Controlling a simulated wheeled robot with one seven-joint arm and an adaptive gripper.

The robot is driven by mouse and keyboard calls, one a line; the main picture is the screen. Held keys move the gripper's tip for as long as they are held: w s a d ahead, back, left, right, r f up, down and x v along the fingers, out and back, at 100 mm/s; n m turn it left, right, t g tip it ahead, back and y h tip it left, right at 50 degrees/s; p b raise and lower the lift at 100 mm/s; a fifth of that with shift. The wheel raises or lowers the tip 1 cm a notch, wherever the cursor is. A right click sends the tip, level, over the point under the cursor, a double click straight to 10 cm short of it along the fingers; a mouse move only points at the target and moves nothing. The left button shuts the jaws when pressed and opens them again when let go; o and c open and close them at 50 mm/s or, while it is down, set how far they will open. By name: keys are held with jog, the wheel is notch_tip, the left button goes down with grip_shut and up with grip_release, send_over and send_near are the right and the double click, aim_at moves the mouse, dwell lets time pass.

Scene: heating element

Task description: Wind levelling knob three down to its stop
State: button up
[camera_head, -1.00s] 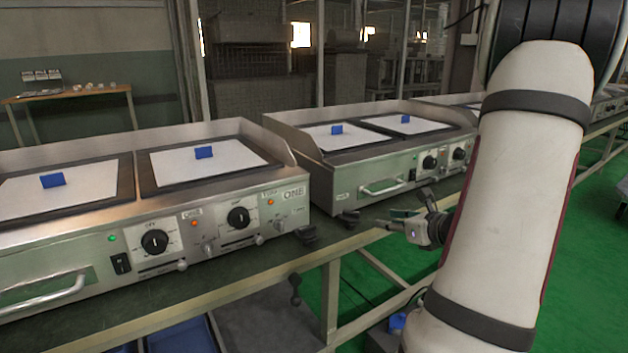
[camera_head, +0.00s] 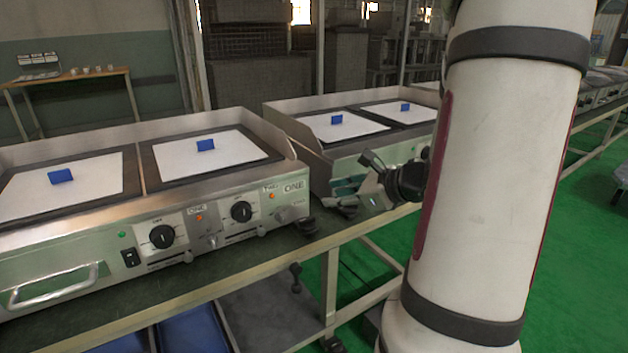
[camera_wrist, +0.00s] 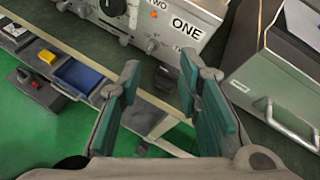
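A black knob (camera_head: 306,225) sits at bench level by the right front corner of the left griddle (camera_head: 285,187), which is marked ONE. It also shows in the wrist view as a dark knob (camera_wrist: 168,78), ahead and between the fingers. My gripper (camera_head: 344,197) is right of that knob, in front of the second griddle's left front corner. In the wrist view my gripper (camera_wrist: 160,66) is open, its two green-padded fingers apart with nothing between the pads. I see no readable mark for levelling knob three. A black knob at the second griddle's near corner is hidden behind my gripper.
The second griddle (camera_head: 290,112) stands close behind my gripper; its handle (camera_wrist: 290,125) shows in the wrist view. A dark ball-ended lever (camera_head: 296,278) hangs below the bench front edge. Blue bins (camera_head: 190,333) sit on the lower shelf.

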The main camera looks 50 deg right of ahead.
jog(key=w+a+r+n+g+y+p, duration=0.1)
jog(key=a+r+n+y+p, duration=0.1)
jog(key=a, duration=0.4)
jog(key=shift+a+r+n, duration=0.35)
jog(key=shift+r+n, duration=0.55)
jog(key=shift+r, duration=0.1)
jog(key=shift+o, duration=0.5)
